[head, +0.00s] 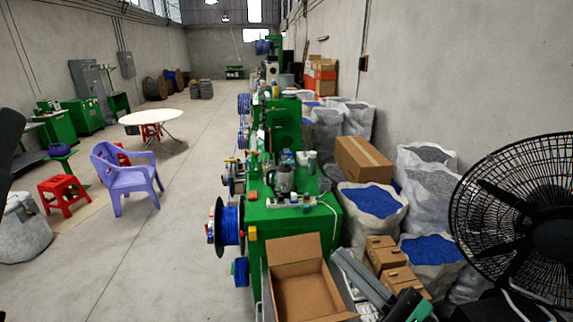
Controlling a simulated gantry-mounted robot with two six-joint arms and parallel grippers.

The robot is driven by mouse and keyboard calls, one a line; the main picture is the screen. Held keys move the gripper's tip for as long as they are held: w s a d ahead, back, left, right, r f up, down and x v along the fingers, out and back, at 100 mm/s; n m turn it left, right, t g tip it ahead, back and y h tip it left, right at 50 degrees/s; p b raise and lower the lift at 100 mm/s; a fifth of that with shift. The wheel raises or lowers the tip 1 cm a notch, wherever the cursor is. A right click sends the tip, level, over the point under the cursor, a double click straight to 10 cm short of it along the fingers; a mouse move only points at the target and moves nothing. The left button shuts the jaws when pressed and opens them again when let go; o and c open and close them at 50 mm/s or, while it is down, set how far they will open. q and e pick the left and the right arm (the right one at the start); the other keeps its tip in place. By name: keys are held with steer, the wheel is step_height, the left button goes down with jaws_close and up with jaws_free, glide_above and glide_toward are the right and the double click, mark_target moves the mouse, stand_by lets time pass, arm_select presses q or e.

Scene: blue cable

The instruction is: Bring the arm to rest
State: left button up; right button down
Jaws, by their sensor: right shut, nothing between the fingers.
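My right gripper (346,260) is low in the head view, right of the open cardboard box. Its long grey fingers point up and to the left. They are shut, with nothing held between them. A dark part at the left edge may be my left arm; no left gripper shows. A spool of blue cable (231,224) is mounted on the left side of the green machine (300,228), apart from my right gripper.
The open cardboard box (300,292) stands at bottom centre. Small cartons (383,252), sacks of blue granules (371,199) and a large black fan (520,215) crowd the right. A purple chair (125,178) and red stool (64,192) stand left. The floor (165,235) between is clear.

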steer(key=s+a+r+n+t+p, duration=0.15)
steer(key=s+r+n, duration=0.25)
steer(key=r+n, duration=0.55)
steer(key=s+a+r+n+t+p, duration=0.1)
steer(key=s+a+r+n+t, duration=0.2)
steer(key=r+n, duration=0.7)
steer(key=s+d+r+n+t+h, duration=0.2)
steer(key=s+d+r+t+h, duration=0.4)
steer(key=d+r+h, duration=0.5)
step_height(320, 180, down, 48)
steer(key=n+h+b, duration=0.1)
steer(key=n+b, duration=0.1)
steer(key=b, duration=4.4)
